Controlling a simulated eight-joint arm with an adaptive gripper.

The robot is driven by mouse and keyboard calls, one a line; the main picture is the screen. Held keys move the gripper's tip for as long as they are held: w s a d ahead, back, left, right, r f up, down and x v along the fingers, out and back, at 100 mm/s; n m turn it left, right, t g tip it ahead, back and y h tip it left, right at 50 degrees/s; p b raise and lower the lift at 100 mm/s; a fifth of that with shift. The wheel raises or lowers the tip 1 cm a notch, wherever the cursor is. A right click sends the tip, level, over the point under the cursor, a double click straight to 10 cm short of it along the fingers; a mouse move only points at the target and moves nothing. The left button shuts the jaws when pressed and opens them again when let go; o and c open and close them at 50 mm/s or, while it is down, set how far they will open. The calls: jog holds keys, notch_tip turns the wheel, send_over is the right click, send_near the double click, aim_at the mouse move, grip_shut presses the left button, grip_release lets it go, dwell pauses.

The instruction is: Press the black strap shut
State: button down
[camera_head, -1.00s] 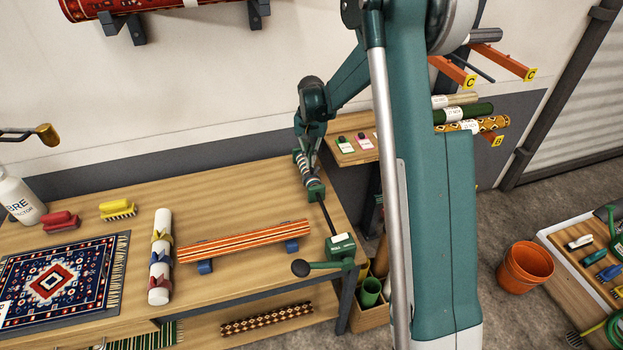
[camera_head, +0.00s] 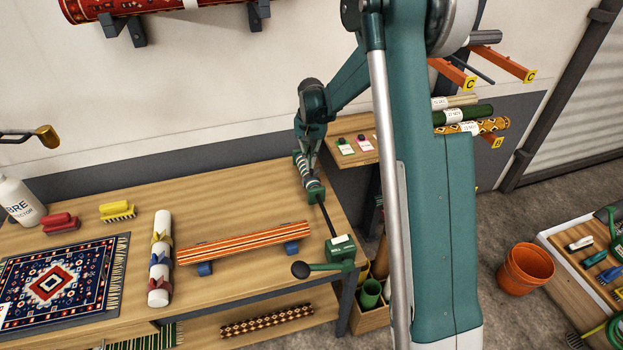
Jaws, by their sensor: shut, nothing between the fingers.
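My gripper (camera_head: 313,158) is shut and empty at the far right part of the wooden bench (camera_head: 235,195), small in the picture and pointing down. It is close to a short dark-and-white banded piece (camera_head: 301,164) beside a green fixture (camera_head: 315,194); I cannot tell whether they touch. No black strap can be told apart clearly there. A white roll (camera_head: 162,220) lies on the bench farther left, with yellow, blue and red straps around it, well apart from my gripper.
An orange striped roll (camera_head: 240,242) rests on blue supports mid-bench. A dark rod joins the green fixture to a green block (camera_head: 341,247) with a black-knobbed lever (camera_head: 300,269). A patterned rug (camera_head: 55,283), brushes (camera_head: 118,210) and a white bottle (camera_head: 18,200) are at left.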

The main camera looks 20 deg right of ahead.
jog(key=shift+f+b, duration=0.7)
jog(key=shift+f, duration=0.35)
dwell(0.9)
jog(key=shift+r, duration=0.15)
dwell(0.3)
notch_tip(320, 180, up, 8)
jog(key=p, duration=0.2)
dwell(1.0)
dwell(0.5)
